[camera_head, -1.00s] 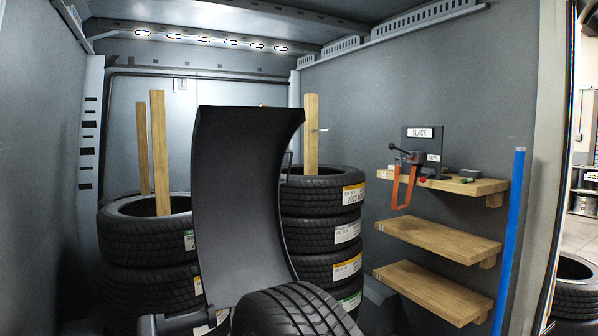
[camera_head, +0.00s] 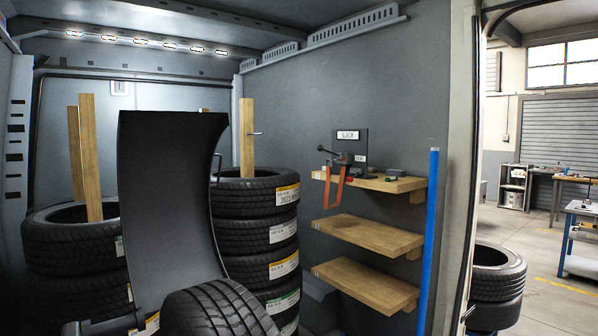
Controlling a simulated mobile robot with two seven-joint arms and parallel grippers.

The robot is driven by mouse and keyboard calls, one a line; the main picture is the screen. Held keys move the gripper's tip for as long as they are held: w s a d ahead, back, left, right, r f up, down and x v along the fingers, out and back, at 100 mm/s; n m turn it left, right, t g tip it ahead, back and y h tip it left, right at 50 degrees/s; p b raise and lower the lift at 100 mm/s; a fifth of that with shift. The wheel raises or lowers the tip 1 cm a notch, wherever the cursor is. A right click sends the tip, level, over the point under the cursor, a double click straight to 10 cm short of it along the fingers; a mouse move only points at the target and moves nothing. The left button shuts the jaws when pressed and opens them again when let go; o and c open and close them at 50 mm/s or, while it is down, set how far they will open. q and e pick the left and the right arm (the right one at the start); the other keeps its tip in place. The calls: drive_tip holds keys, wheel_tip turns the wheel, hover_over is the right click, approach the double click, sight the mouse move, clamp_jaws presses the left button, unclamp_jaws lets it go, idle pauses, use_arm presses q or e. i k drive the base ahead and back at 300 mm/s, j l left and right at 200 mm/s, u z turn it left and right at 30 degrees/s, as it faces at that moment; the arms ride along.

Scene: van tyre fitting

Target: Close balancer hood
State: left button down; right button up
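The balancer hood (camera_head: 170,200) is a tall, curved dark panel in the left half of the head view. It stands raised and upright above a tyre (camera_head: 220,308) at the bottom of the picture. A small grey bracket shows at the hood's lower left. The rest of the balancer below is cut off by the picture's lower edge. Neither of my grippers shows in this view.
Tyre stacks stand behind the hood on the left (camera_head: 70,240) and the right (camera_head: 255,238), with wooden posts. Wooden shelves (camera_head: 368,231) are on the grey wall. A blue post (camera_head: 428,240) stands before the door opening. Outside are more tyres (camera_head: 497,280) and open floor.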

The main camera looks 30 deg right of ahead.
sight(164, 159)
drive_tip(key=l+z, duration=0.15)
drive_tip(key=z, duration=1.6)
drive_tip(key=i+z, duration=0.1)
drive_tip(key=i, duration=0.55)
drive_tip(key=i+j+z, duration=0.15)
drive_tip(key=i, duration=0.55)
drive_tip(key=i+j+u, duration=0.1)
drive_tip(key=i+u, duration=0.55)
drive_tip(key=i+l+u, duration=0.1)
drive_tip(key=i+u, duration=0.25)
drive_tip(key=i+j+u, duration=0.1)
drive_tip(key=i+u, duration=0.5)
drive_tip(key=u, duration=0.2)
drive_tip(key=i+u, duration=0.4)
drive_tip(key=k, duration=0.05)
